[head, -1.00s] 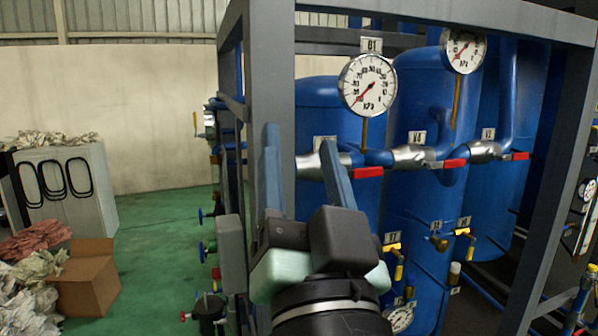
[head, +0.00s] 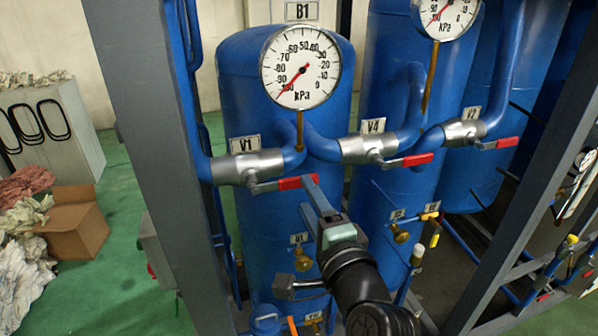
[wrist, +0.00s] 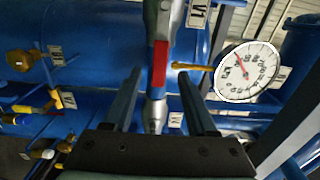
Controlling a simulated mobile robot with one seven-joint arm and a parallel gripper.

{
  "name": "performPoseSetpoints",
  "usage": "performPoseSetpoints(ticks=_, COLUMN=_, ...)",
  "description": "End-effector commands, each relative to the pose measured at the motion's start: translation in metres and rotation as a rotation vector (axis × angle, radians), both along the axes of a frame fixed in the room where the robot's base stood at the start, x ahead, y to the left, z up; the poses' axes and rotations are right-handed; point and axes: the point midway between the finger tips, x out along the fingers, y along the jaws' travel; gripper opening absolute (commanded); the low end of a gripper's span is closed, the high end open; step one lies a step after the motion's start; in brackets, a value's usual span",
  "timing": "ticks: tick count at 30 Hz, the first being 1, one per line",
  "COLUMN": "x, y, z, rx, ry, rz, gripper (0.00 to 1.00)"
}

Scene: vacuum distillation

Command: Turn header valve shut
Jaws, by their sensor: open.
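The header pipe carries valve V1 (head: 240,167), a grey metal body with a red lever handle (head: 296,182) that lies roughly along the pipe. In the wrist view the red handle (wrist: 160,66) lies between my two fingers, with clear space on both sides. My gripper (head: 312,190) is open in front of the handle's free end, seen from behind; its fingers (wrist: 160,75) show apart in the wrist view. I cannot tell how deep the handle sits between them. Valves V4 (head: 368,148) and V2 (head: 460,133) are further right, also with red handles lying along the pipe.
Pressure gauge B1 (head: 300,67) rises on a thin brass stem above the pipe, close to my gripper. Grey frame posts (head: 150,150) stand at left and right. Blue tanks (head: 265,235) fill the space behind. A cardboard box (head: 75,225) lies on the green floor at left.

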Motion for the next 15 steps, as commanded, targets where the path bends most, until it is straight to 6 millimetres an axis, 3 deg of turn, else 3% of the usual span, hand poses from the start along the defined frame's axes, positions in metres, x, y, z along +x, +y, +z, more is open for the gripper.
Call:
performPoseSetpoints(ticks=6, x=0.033, y=0.011, z=0.003, rx=-0.002, ry=0.000, rz=0.000, gripper=0.57)
performPoseSetpoints(ticks=15, x=0.053, y=0.017, z=0.001, rx=-0.002, ry=-0.002, rz=0.000, gripper=0.57)
